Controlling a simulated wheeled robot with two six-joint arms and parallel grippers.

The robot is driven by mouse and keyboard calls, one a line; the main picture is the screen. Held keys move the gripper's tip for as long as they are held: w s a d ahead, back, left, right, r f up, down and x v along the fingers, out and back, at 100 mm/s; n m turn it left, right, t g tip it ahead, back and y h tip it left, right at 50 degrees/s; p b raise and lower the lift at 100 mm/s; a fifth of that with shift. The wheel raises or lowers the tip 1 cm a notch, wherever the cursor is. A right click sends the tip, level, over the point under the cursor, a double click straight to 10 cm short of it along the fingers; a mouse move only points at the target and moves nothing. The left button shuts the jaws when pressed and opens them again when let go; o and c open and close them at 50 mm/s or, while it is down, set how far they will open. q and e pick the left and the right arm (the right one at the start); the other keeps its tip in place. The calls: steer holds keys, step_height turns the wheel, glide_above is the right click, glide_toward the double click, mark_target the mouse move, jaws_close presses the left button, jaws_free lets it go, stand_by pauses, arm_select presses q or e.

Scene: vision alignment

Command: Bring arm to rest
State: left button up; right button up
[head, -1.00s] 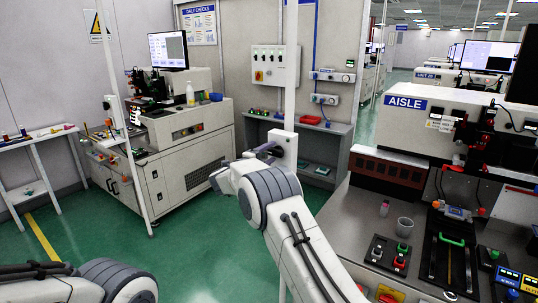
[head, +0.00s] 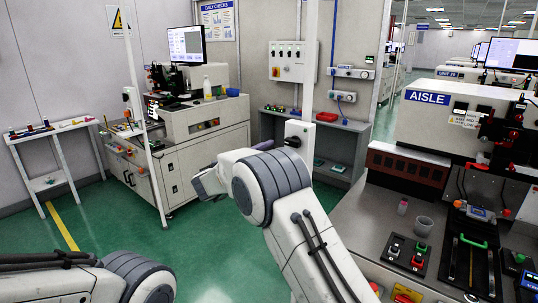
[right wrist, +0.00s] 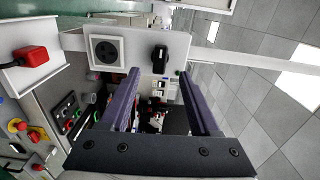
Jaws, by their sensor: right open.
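My right arm (head: 270,185) reaches up from the bottom edge in the head view, its white and grey links bent at the middle. Its gripper is not clearly visible there. In the right wrist view my right gripper (right wrist: 159,74) is open, with two dark purple fingers apart and nothing held between them. My left arm (head: 143,278) shows only as a link and a grey joint at the bottom left; its gripper is out of view.
A white post carries a box with a black knob (head: 297,134) just behind my right arm. A grey bench (head: 352,232) with a cup (head: 424,226) and buttons stands at the right. A white machine cabinet (head: 172,176) stands at the left. Green floor between is clear.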

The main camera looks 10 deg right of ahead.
steer(key=s+a+f+n+g+y, duration=0.1)
steer(key=s+a+f+n+y, duration=0.1)
steer(key=s+f+n+y, duration=0.55)
steer(key=s+a+f+n+g+y, duration=0.1)
steer(key=s+f+n+y, duration=0.2)
steer(key=s+n+y, duration=0.85)
steer(key=s+d+f+n+g+h, duration=0.25)
steer(key=s+f+n, duration=0.2)
steer(key=s, duration=0.45)
steer(key=s+d+f+n+g+h, duration=0.1)
steer(key=s+f+n+g+h, duration=0.15)
steer(key=s+n+g, duration=0.4)
steer(key=s+a+r+n, duration=0.2)
steer(key=s+a, duration=0.5)
steer(key=s+a+r+n+y, duration=0.1)
steer(key=s+a+r+n, duration=0.2)
steer(key=s+a, duration=0.3)
steer(key=shift+s+a+r+n, duration=0.15)
steer(key=shift+s+a+n, duration=0.2)
steer(key=shift+s, duration=0.6)
